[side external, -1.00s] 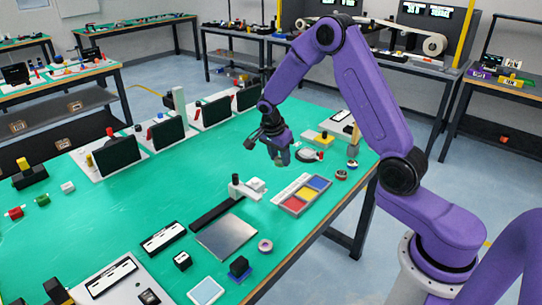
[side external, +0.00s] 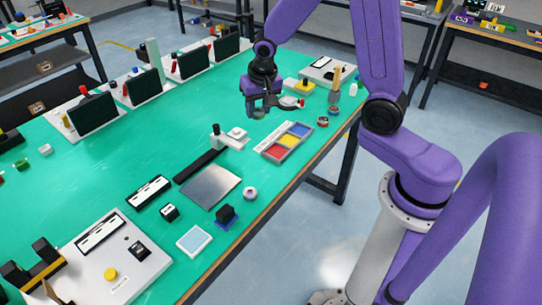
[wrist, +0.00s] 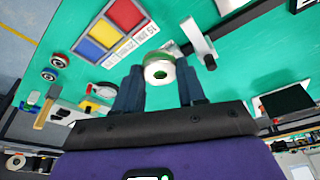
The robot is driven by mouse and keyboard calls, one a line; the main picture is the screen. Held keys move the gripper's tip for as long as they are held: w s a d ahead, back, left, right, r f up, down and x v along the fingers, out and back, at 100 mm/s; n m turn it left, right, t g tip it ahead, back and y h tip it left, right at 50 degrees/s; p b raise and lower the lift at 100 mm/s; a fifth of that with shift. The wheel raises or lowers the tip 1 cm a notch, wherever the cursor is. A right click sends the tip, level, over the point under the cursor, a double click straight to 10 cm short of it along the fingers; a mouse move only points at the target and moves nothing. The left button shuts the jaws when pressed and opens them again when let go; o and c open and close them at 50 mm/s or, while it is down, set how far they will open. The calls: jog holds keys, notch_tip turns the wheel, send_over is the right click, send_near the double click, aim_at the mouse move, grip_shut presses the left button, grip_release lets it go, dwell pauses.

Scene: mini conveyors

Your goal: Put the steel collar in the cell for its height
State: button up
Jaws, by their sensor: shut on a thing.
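My gripper (wrist: 160,85) is shut on the steel collar (wrist: 160,70), a pale ring with a dark hole, between its fingertips in the wrist view. In the side view my gripper (side external: 260,110) is above the table, behind and left of the cell tray; the collar is too small to make out clearly there. The tray (side external: 268,152) has a red cell (side external: 275,151), a yellow cell (side external: 287,140) and a blue cell (side external: 299,129) in a row. Its labelled strip faces the collar in the wrist view, but I cannot read each label surely.
A white device with a post (side external: 228,137) stands left of the tray. A grey plate (side external: 210,186) lies front left. Open green table extends left.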

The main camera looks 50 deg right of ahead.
jog(key=s+a+r+n+y, duration=0.1)
jog(key=s+a+n, duration=0.1)
jog(key=n, duration=0.4)
send_over(287, 141)
jog(key=s, duration=0.1)
jog(key=shift+m, duration=0.3)
jog(key=f, duration=1.1)
jog(key=shift+a+f, duration=0.3)
jog(key=shift+a, duration=0.1)
jog(key=shift+d+f, duration=0.5)
jog(key=shift+f, duration=1.65)
jog(key=shift+f, duration=0.35)
jog(key=shift+f, duration=0.25)
